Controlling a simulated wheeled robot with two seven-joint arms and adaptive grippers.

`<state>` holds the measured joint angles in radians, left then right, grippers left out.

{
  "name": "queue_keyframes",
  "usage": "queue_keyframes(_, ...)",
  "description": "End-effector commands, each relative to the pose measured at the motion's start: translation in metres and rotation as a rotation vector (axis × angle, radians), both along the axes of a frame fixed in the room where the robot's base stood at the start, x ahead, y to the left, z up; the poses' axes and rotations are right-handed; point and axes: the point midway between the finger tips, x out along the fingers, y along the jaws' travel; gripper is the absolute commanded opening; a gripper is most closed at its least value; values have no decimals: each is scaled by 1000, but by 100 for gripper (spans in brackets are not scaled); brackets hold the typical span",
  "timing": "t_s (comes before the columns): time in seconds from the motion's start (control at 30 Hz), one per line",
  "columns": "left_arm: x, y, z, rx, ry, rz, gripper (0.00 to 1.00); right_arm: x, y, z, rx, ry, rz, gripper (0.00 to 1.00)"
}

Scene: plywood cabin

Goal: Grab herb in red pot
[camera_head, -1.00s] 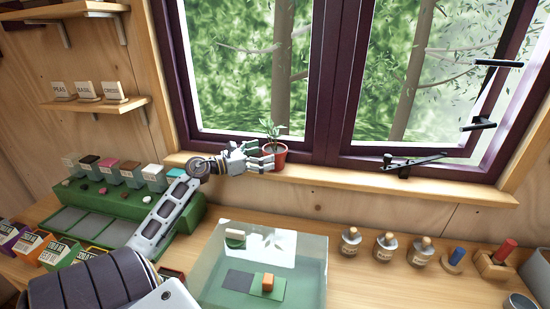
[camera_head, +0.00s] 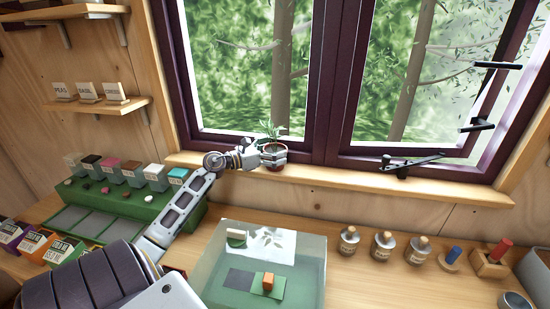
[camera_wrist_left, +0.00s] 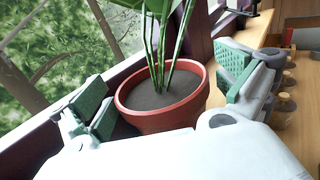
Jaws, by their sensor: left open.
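The red pot (camera_head: 275,166) with a green herb (camera_head: 271,130) stands upright on the window sill. In the left wrist view the red pot (camera_wrist_left: 165,118) shows dark soil and several green stems (camera_wrist_left: 168,45). My left gripper (camera_head: 273,155) is at the pot, with its fingers around it in the head view. In the left wrist view the green-padded fingers of my left gripper (camera_wrist_left: 165,92) are open on either side of the pot, with a gap at the left; contact at the right is unclear. My right gripper is not in view.
The sill (camera_head: 340,181) runs under the window, with a black window latch (camera_head: 412,163) to the right. Below are a clear box (camera_head: 313,265), bottles (camera_head: 384,243) and a green seed stand (camera_head: 135,205). Small signs stand on the shelf (camera_head: 98,107).

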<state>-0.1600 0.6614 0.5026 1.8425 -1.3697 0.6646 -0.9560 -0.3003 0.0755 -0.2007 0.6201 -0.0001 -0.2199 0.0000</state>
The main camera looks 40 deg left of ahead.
Motion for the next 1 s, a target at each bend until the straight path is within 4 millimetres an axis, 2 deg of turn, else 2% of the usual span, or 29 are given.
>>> queue_keyframes(0.2,0,0,0,0,0,0,100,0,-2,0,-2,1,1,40)
queue_keyframes(0.23,0,0,0,0,0,0,97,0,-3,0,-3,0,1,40)
queue_keyframes(0.67,0,0,0,-1,0,-1,42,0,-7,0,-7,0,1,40)
queue_keyframes(1.0,0,0,2,1,-1,0,40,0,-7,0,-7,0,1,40)
